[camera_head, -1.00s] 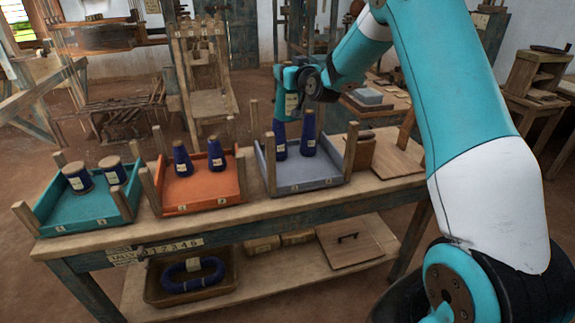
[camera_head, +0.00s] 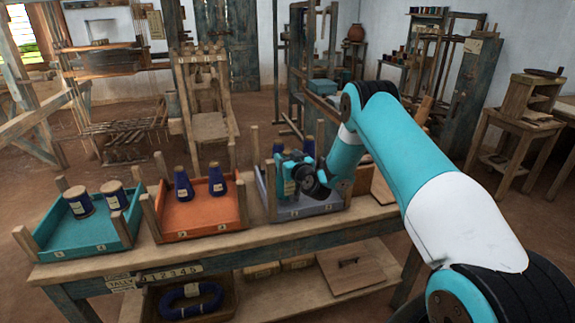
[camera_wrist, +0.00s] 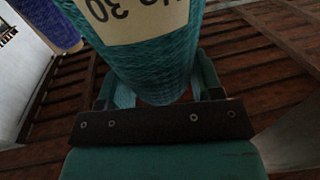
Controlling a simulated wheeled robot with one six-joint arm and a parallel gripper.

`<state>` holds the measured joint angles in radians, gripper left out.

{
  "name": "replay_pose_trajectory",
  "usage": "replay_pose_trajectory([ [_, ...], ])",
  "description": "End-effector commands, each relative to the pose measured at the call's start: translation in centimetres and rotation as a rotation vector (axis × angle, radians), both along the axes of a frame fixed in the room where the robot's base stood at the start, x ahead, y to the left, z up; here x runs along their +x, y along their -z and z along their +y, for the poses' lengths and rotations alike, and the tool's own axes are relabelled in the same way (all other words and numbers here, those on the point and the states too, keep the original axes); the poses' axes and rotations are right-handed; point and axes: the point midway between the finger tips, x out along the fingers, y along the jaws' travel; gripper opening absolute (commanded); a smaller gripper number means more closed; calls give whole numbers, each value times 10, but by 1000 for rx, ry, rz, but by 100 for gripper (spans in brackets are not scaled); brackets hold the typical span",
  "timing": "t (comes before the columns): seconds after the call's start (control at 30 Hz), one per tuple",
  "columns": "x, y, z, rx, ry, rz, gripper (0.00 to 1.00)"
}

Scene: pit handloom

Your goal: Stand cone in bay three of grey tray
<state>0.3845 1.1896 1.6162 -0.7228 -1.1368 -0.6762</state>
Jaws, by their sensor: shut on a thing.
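The grey tray (camera_head: 312,210) stands at the right end of the row of trays on the bench. Two dark blue cones, one at the left (camera_head: 279,147) and one at the right (camera_head: 309,146), show at its back, partly behind my gripper. My gripper (camera_head: 289,177) is low over the front left of the tray, shut on a teal cone (camera_wrist: 155,65). The cone's pale label fills the top of the wrist view, its writing upside down. In the head view my gripper hides most of this cone. I cannot tell whether its base touches the tray floor.
An orange tray (camera_head: 205,230) with two blue cones stands left of the grey tray, and a teal tray (camera_head: 75,247) with two blue spools further left. Wooden posts (camera_head: 348,165) rise at the tray corners, near my arm. A shelf below holds a blue coil (camera_head: 190,300).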

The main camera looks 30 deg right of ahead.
Motion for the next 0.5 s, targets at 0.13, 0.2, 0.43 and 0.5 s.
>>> replay_pose_trajectory([
  [0.13, 0, 21, 0, 2, 0, 1, 16],
  [0.2, 0, 25, 0, 1, 0, 1, 16],
  [0.43, 0, 25, 0, 0, 0, 0, 16],
  [0.5, 0, 27, 0, 0, -1, 0, 16],
])
